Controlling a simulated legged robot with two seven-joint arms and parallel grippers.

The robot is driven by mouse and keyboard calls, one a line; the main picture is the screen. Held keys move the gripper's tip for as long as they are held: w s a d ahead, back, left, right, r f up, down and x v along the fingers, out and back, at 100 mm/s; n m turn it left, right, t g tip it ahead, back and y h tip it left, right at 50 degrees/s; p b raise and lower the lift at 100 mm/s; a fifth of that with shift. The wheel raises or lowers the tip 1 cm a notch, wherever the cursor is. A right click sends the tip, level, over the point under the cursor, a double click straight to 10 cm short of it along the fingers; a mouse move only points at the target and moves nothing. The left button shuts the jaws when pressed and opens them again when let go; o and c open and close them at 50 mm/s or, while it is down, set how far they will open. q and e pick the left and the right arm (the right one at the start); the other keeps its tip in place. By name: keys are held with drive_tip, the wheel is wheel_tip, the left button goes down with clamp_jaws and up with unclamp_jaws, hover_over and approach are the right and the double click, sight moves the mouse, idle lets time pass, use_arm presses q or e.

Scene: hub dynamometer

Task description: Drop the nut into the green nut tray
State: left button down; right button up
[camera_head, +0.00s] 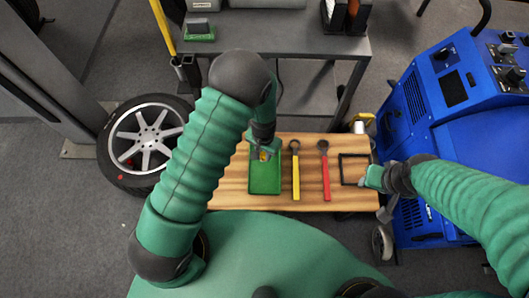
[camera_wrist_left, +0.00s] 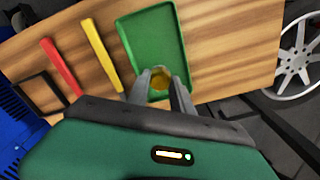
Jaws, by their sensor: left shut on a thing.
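The green nut tray (camera_head: 265,180) lies on the wooden board, and it also shows in the left wrist view (camera_wrist_left: 148,45). My left gripper (camera_head: 263,155) is over the tray's far end in the head view. In the left wrist view its two fingers (camera_wrist_left: 161,80) are shut on a small brass-coloured nut (camera_wrist_left: 160,80), with the tray behind it. The nut's height above the tray is hard to judge. My right gripper (camera_head: 366,177) is at the board's right side, near the black square frame; its jaws are too small to tell.
A yellow-handled wrench (camera_head: 296,175) and a red-handled wrench (camera_head: 324,175) lie on the board (camera_head: 225,195) right of the tray. A black square frame (camera_head: 354,155) lies further right. A wheel (camera_head: 145,140) is left, a blue machine (camera_head: 430,100) right, a grey bench (camera_head: 290,45) behind.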

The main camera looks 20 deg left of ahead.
use_arm(q)
drive_tip(key=b, duration=0.6)
hover_over(264, 168)
wheel_tip(264, 168, down, 8)
drive_tip(key=shift+d+r, duration=0.15)
drive_tip(key=shift+f+b, duration=0.35)
drive_tip(key=shift+b, duration=0.15)
drive_tip(key=c, duration=1.1)
unclamp_jaws()
drive_tip(key=shift+o, duration=0.2)
drive_tip(key=shift+r, duration=0.15)
wheel_tip(264, 168, up, 17)
drive_tip(key=p, duration=0.6)
wheel_tip(264, 168, up, 9)
drive_tip(key=p, duration=0.8)
drive_tip(key=shift+f, duration=0.2)
